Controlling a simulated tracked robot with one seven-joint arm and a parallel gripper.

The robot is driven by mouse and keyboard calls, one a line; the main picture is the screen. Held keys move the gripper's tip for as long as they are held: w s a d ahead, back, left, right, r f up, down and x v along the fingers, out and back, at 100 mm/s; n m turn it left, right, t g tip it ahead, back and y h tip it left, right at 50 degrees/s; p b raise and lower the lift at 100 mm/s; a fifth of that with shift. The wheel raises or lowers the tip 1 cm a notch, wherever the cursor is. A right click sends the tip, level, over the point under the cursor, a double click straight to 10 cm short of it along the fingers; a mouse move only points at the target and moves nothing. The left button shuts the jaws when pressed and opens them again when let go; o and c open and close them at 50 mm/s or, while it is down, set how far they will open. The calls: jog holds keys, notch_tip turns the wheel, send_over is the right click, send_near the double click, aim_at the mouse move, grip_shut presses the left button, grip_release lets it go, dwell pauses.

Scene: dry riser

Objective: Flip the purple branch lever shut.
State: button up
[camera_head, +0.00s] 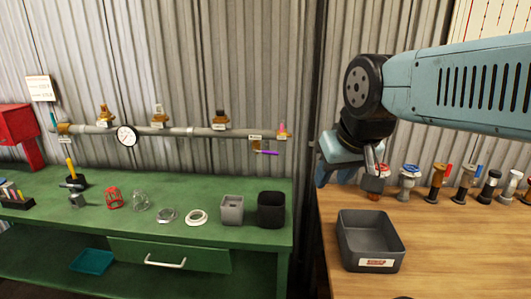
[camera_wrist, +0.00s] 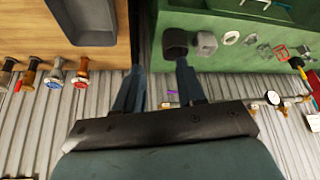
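The purple branch lever (camera_head: 266,153) sticks out to the right, roughly level, from a small branch valve (camera_head: 255,144) under the right part of the wall pipe. A small purple bit of the lever (camera_wrist: 172,92) shows between the fingers in the wrist view, farther off. My gripper (camera_head: 338,176) is to the right of the lever in the head view, pointing down and apart from it. In the wrist view my gripper (camera_wrist: 160,80) has its two blue fingers spread, with nothing held between them.
The grey pipe (camera_head: 190,130) carries several other valves and a round gauge (camera_head: 127,135). A black bin (camera_head: 271,210) and grey box (camera_head: 232,208) stand on the green bench below. A grey tray (camera_head: 370,240) and several valves stand on the wooden table at right.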

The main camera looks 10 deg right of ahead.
aim_at(271, 153)
jog(key=w+d+f+n+t, duration=0.1)
jog(key=w+d+n+t, duration=0.15)
jog(key=w, duration=0.65)
jog(key=w+d+f+n+t, duration=0.2)
jog(key=w+d+n, duration=0.15)
jog(key=w, duration=0.55)
jog(key=w+d+f+n+t, duration=0.15)
jog(key=w+n, duration=0.25)
jog(key=w, duration=0.6)
jog(key=w+a+f+n+t+y, duration=0.1)
jog(key=w+f+n+t+y, duration=0.3)
jog(key=w+f+n+y, duration=0.6)
jog(key=w+a+f, duration=0.1)
jog(key=w+a, duration=0.1)
jog(key=w, duration=0.1)
jog(key=w+a+f+h, duration=0.1)
jog(key=w+a, duration=0.1)
jog(key=w, duration=0.2)
jog(key=w+a+f+n+h, duration=0.1)
jog(key=w+a, duration=0.1)
jog(key=w, duration=0.1)
jog(key=shift+w+a, duration=0.2)
jog(key=shift+a, duration=0.05)
grip_shut()
